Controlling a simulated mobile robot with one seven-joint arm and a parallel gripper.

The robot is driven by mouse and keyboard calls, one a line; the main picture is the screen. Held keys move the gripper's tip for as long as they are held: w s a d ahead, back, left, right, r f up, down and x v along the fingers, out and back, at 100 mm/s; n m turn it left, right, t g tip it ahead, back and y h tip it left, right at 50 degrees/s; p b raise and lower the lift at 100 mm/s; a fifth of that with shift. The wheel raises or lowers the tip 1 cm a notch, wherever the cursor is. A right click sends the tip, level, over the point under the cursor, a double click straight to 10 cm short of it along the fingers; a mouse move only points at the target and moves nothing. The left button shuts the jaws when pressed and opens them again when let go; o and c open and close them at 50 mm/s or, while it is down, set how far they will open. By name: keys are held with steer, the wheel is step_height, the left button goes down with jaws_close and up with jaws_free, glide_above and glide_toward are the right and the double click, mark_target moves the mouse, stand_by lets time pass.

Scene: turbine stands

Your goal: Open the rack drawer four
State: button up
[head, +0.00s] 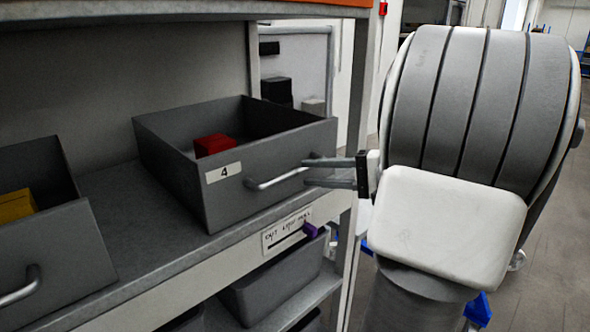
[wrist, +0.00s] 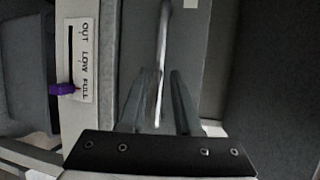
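The grey rack drawer four (head: 262,180) stands on the rack shelf, with a white label "4" at the left of its front and a red block (head: 213,145) inside. Its light metal handle (head: 278,179) runs across the front. My gripper (head: 308,172) is at the right end of this handle. In the wrist view, my gripper's two fingers (wrist: 158,75) are apart, with the handle (wrist: 162,60) between them and gaps showing beside it. The drawer front (wrist: 188,45) lies behind the fingers. Contact with the handle cannot be seen.
Another grey drawer (head: 75,250) with a yellow block (head: 16,205) stands at the left. A label strip (head: 287,230) with a purple slider (head: 310,230) is on the shelf edge below drawer four. A grey bin (head: 275,285) sits on the lower shelf. A rack post (head: 357,80) stands behind my gripper.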

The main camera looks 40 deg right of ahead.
mark_target(299, 173)
steer(key=shift+x, duration=2.35)
jaws_close()
